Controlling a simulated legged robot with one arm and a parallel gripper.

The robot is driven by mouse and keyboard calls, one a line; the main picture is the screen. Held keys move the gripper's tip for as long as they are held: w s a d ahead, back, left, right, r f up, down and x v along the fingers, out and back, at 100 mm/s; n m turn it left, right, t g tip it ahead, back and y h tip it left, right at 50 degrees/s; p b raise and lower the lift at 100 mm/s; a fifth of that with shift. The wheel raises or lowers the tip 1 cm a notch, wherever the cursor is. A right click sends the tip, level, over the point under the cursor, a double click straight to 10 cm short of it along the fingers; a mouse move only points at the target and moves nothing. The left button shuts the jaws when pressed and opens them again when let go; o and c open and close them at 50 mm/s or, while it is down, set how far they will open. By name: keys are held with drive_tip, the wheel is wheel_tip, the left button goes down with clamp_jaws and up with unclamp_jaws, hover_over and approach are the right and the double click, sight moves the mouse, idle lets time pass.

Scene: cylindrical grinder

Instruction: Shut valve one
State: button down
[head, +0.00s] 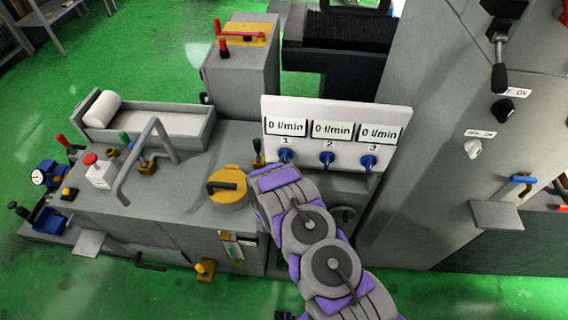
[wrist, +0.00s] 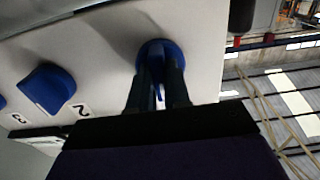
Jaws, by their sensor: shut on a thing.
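Valve one (head: 285,155) is a blue knob under the number 1 on the white panel (head: 273,113). In the wrist view, valve one (wrist: 157,52) sits between the dark fingers of my gripper (wrist: 158,92), which is shut on it. The fingers hide part of the knob. The gripper end of my purple and grey arm is just below valve one in the head view, where the fingers are hard to see. The display above each of 1, 2 and 3 reads 0 l/min.
Valve two (head: 327,159) and valve three (head: 368,162) are similar blue knobs to the right. A yellow round cap (head: 228,184) stands on the machine left of my arm. A bent grey handle (head: 147,160) rises further left. A tall grey cabinet (head: 440,130) stands at right.

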drive_tip(key=shift+w+a+r, duration=0.1)
drive_tip(key=shift+w+r, duration=0.15)
drive_tip(key=shift+r, duration=0.15)
drive_tip(key=c, duration=1.1)
unclamp_jaws()
drive_tip(key=shift+f, duration=0.15)
drive_tip(key=shift+d+f, duration=0.2)
drive_tip(key=shift+s, duration=0.1)
drive_tip(key=s, duration=1.7)
drive_tip(key=shift+s+a, duration=0.1)
drive_tip(key=shift+a, duration=0.3)
